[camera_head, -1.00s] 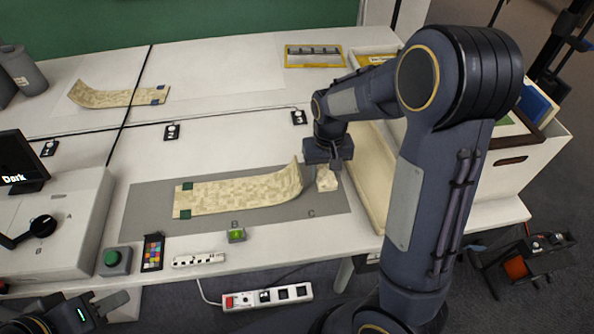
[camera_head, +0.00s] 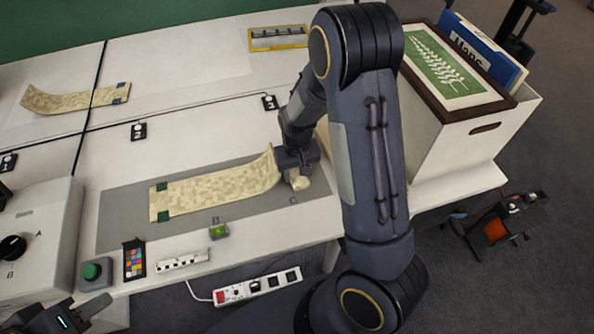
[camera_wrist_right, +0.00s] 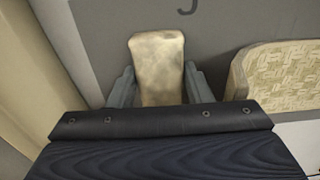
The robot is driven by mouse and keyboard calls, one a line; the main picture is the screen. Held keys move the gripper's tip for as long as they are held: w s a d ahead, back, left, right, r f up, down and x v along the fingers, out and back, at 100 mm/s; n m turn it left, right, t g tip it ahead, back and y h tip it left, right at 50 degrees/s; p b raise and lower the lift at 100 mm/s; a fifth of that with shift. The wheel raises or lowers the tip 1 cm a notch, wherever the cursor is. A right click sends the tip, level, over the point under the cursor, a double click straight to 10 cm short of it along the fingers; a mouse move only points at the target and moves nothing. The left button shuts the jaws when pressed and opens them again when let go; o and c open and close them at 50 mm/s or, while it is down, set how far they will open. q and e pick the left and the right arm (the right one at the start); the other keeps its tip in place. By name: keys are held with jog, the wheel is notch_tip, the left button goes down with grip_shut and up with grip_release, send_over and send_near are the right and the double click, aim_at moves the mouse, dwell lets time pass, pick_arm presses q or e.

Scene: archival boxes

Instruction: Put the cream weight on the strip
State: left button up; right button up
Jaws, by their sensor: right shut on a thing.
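The cream weight (camera_wrist_right: 158,65) is a pale, mottled block between the two fingers of my right gripper (camera_wrist_right: 160,88), which is shut on it. In the head view the weight (camera_head: 299,182) shows just below my right gripper (camera_head: 292,168), beside the raised right end of the strip. The strip (camera_head: 215,190) is cream and patterned. Its left end lies flat with dark green pieces at the corners, and its right end curls up. In the wrist view the curled end (camera_wrist_right: 285,75) is to the right, apart from the weight. My left gripper (camera_head: 78,312) is at the bottom left, partly cut off.
A grey mat (camera_head: 120,215) lies under the strip. A white box (camera_head: 465,150) with a framed picture stands right. Another curled strip (camera_head: 70,101) lies back left.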

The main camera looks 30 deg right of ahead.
jog(key=shift+r, duration=0.1)
jog(key=shift+f, duration=0.2)
jog(key=o, duration=1)
jog(key=shift+c, duration=0.2)
